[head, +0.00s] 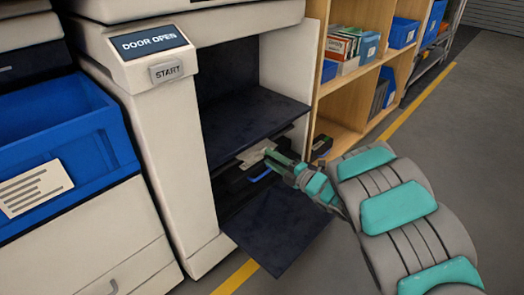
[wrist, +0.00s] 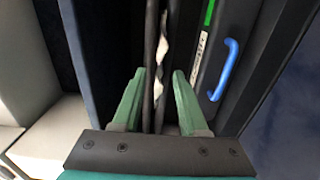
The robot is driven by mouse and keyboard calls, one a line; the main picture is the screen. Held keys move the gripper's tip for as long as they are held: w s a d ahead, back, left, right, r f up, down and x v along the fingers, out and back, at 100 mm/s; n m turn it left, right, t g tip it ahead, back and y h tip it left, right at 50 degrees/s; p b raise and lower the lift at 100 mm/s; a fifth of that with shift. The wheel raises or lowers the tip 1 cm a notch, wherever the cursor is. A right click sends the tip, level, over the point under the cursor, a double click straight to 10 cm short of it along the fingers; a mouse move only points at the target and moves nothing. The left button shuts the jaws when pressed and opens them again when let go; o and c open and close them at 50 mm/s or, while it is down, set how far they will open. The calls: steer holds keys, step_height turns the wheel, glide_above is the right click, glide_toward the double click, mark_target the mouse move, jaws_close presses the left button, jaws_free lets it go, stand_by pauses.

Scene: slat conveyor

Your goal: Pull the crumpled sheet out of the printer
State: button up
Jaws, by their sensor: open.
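The printer (head: 175,150) stands with its front open, and its screen (head: 149,41) reads DOOR OPEN. The crumpled sheet (head: 256,151) shows as a pale piece inside the opening, partly behind my gripper (head: 270,156). In the wrist view the sheet (wrist: 162,55) is a thin, jagged white edge between two dark bars. My gripper (wrist: 159,76) is open, its two green fingers on either side of the bars and the sheet's lower end. Whether a finger touches the sheet I cannot tell. Most of the sheet is hidden.
A blue handle (wrist: 224,70) sits just right of my fingers in the wrist view. The dark door flap (head: 280,232) hangs open below my gripper, and a dark panel (head: 250,122) lies above it. A wooden shelf (head: 345,105) stands to the right, a blue bin (head: 60,120) left.

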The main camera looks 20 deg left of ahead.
mark_target(265, 155)
steer(key=shift+w+a+f+b, duration=0.2)
steer(key=shift+a+b, duration=0.2)
steer(key=shift+a, duration=0.15)
steer(key=shift+r+x, duration=0.2)
steer(key=shift+x, duration=0.8)
steer(key=shift+c, duration=1)
steer(key=c, duration=0.5)
steer(key=shift+d+f, duration=0.1)
jaws_close()
